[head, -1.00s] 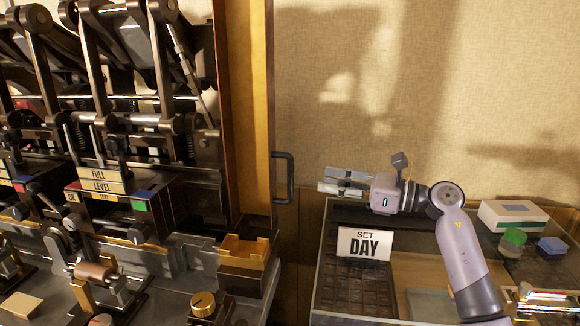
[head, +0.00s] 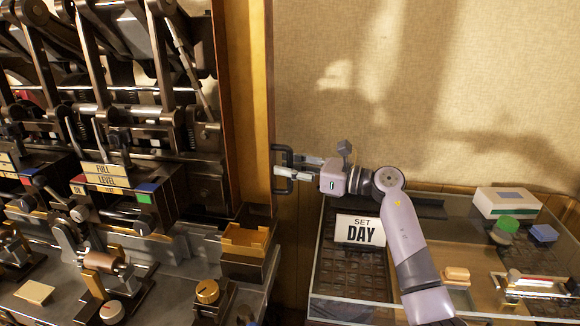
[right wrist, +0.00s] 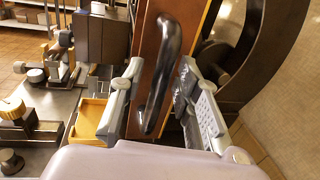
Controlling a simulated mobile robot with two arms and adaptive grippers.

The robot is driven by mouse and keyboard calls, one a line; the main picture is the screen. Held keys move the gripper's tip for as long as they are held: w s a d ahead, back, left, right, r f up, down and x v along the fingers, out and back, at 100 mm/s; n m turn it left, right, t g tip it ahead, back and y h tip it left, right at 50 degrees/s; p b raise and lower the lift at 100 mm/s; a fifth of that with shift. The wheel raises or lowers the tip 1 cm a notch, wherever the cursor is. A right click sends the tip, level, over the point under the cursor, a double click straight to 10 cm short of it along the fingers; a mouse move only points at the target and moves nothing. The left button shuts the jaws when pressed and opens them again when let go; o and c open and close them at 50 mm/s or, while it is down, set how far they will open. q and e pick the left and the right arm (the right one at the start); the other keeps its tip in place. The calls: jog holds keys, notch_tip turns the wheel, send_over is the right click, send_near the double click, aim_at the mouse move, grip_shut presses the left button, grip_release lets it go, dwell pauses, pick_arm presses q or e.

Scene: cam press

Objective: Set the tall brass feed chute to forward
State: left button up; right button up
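The tall brass feed chute (head: 248,120) stands upright along the right side of the dark machine. A dark D-shaped handle (head: 282,171) is fixed to its right edge. My right gripper (head: 287,168) reaches in from the right, with its fingers at the handle. In the right wrist view the handle (right wrist: 168,60) lies between the two spread fingers (right wrist: 160,85), with a gap visible on each side. The chute's wooden edge (right wrist: 186,25) shows behind the handle. My left gripper is not in view.
Below the chute is a small open brass tray (head: 245,243). The machine's levers and linkages (head: 120,110) fill the left. The wall above is clear.

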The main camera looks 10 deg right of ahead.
grip_shut()
dwell(0.6)
